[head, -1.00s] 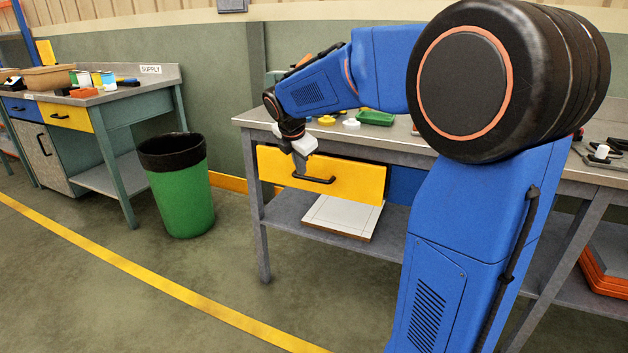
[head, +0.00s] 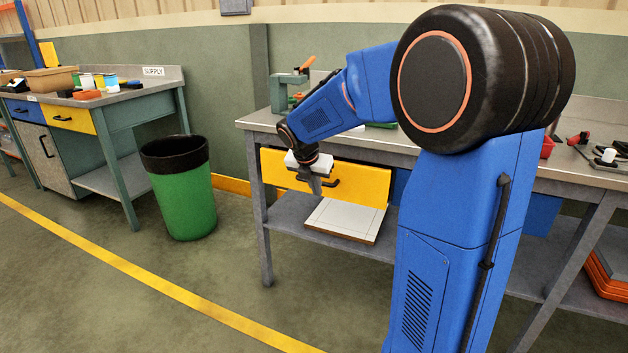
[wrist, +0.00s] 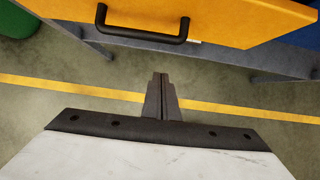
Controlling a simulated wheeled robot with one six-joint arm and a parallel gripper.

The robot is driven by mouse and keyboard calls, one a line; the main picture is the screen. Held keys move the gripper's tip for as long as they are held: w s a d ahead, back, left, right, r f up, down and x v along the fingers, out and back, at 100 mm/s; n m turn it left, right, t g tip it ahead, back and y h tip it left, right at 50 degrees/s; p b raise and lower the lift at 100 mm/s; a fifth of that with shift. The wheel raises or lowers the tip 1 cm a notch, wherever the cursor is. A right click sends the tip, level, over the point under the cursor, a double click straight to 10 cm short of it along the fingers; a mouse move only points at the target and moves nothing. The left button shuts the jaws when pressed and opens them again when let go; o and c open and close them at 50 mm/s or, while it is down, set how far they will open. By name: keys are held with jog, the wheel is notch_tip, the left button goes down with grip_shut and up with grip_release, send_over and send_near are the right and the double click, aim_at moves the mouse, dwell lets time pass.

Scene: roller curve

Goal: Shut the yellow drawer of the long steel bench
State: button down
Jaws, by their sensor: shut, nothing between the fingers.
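The long steel bench (head: 255,124) stands in the middle and right of the head view. Its yellow drawer (head: 358,183) has a black bar handle, and its front stands a little out from the bench frame. In the wrist view the yellow drawer front (wrist: 220,20) spans the top, with the black handle (wrist: 142,36) hanging from it. My gripper (head: 316,188) is shut and empty in front of the drawer, overlapping the handle in the head view. In the wrist view the closed fingertips (wrist: 159,78) lie below the handle in the picture, with floor visible between.
A green bin (head: 180,190) with a black liner stands left of the bench. A white board (head: 345,219) lies on the shelf below the drawer. A supply bench (head: 125,95) stands at far left. The floor in front is clear, with a yellow line (head: 130,277).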

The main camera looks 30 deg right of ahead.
jog(key=shift+w+d+f, duration=0.2)
jog(key=shift+w+d, duration=0.55)
jog(key=shift+d, duration=0.2)
jog(key=shift+w+d+f, duration=0.15)
jog(key=shift+w+d, duration=0.6)
jog(key=shift+d, duration=0.15)
jog(key=shift+d, duration=0.1)
jog(key=w+d, duration=0.1)
jog(key=d, duration=0.1)
jog(key=w+d, duration=0.1)
jog(key=w, duration=0.1)
jog(key=shift+d+r, duration=0.1)
jog(key=shift+d, duration=0.25)
jog(key=shift+w, duration=0.1)
